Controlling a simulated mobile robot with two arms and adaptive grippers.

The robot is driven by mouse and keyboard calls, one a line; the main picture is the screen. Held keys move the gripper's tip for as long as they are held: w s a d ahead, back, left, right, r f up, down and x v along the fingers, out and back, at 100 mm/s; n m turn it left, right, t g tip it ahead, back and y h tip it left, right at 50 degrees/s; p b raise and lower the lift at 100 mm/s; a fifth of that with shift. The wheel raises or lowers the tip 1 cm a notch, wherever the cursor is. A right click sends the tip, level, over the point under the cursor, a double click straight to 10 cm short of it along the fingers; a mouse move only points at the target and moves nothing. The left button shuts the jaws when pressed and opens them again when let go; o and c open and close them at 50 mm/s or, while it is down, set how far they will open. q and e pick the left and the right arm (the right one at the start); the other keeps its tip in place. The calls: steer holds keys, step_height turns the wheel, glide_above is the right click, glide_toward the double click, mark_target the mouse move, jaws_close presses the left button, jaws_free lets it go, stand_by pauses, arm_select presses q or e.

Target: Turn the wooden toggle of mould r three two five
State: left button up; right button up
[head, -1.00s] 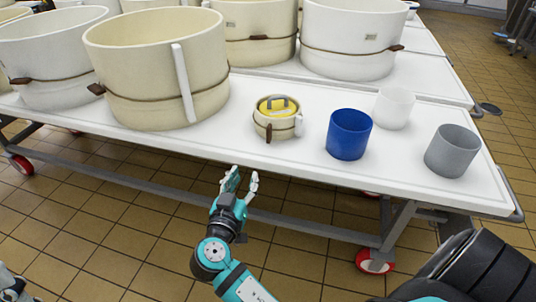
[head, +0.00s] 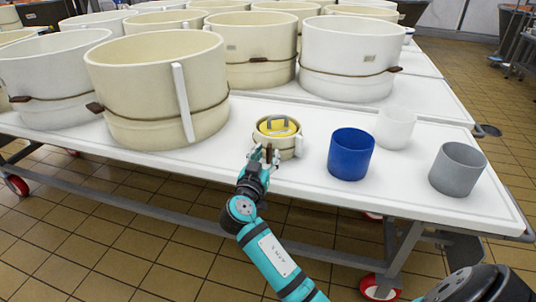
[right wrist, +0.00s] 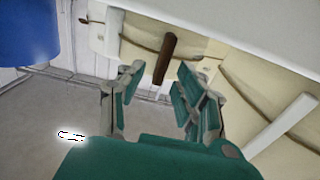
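A small cream mould (head: 290,146) with a yellow top and grey handle (head: 279,125) stands near the table's front edge. No label on it is readable. Its brown wooden toggle (right wrist: 165,58) shows in the right wrist view, upright with a slight tilt, on the mould's front; in the head view my gripper mostly hides it. My right gripper (head: 264,151) is in front of the mould. In the right wrist view the gripper (right wrist: 158,82) is open, its teal fingers apart, with the toggle ahead of the gap between them. My left gripper is not in view.
A large cream mould (head: 150,90) stands left of the small one. A blue cup (head: 350,155), a white cup (head: 395,128) and a grey cup (head: 457,169) stand to the right. More large moulds stand behind. The white table (head: 420,205) has bare room at its front right.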

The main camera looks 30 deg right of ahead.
steer(key=shift+x, duration=0.95)
steer(key=shift+c, duration=0.2)
jaws_close()
